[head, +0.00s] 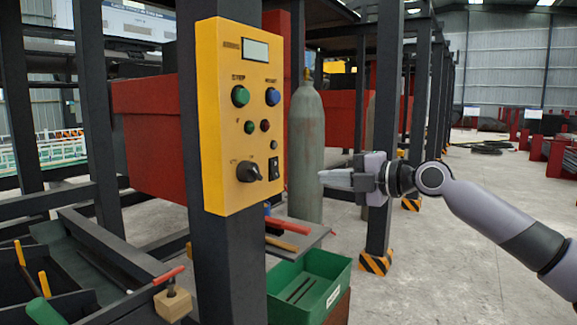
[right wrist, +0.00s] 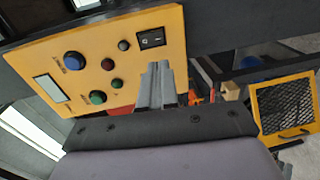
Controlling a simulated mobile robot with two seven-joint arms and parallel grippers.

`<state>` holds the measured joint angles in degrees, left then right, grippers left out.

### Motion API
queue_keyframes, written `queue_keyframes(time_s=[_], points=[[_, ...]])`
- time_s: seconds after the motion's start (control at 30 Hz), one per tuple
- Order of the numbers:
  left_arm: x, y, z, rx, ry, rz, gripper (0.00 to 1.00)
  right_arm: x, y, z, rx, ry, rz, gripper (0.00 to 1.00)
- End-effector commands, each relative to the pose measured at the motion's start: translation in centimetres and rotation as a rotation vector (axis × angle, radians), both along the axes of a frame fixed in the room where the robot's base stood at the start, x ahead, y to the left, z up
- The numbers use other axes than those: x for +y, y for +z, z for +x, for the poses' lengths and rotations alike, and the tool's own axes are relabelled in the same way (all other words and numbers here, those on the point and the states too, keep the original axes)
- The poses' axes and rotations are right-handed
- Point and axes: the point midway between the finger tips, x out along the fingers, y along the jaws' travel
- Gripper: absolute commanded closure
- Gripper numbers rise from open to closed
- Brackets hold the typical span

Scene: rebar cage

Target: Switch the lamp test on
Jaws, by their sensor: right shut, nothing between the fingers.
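A yellow control panel (head: 238,120) is fixed to a dark post. It carries a black rocker switch (head: 274,168) at its lower right, which also shows in the right wrist view (right wrist: 152,39). Left of the switch is a black rotary knob (head: 250,172), hidden behind my fingers in the right wrist view. Small lights or buttons sit above them. Labels are too small to read surely, so I cannot tell which control is the lamp test. My right gripper (head: 322,178) is shut and empty, pointing at the panel's lower part from the right, apart from it. My left gripper is out of view.
A grey gas cylinder (head: 305,150) stands behind the panel. A green bin (head: 312,288) sits below right on a stand. A dark tray (head: 60,305) with tool handles is at the lower left. The floor at right is mostly clear.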

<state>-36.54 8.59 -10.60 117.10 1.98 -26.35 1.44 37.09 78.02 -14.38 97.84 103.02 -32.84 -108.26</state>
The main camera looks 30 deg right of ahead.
Motion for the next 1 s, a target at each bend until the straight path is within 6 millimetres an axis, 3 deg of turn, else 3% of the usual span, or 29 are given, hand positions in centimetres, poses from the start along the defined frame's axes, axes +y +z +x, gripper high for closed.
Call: queue_keyframes(time_s=[0.03,0.2,0.6,1.0], points=[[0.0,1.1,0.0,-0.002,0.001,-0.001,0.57,0.4,0.5,0.7,-0.002,0.002,0.006,1.0],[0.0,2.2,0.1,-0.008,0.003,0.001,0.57,1.4,0.1,3.0,-0.002,0.003,0.004,1.0],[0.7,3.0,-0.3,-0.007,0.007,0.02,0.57,3.6,-0.9,8.4,-0.001,0.001,0.0,1.0],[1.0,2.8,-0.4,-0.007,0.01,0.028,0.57,4.1,-1.4,9.7,0.0,0.0,-0.002,1.0]])
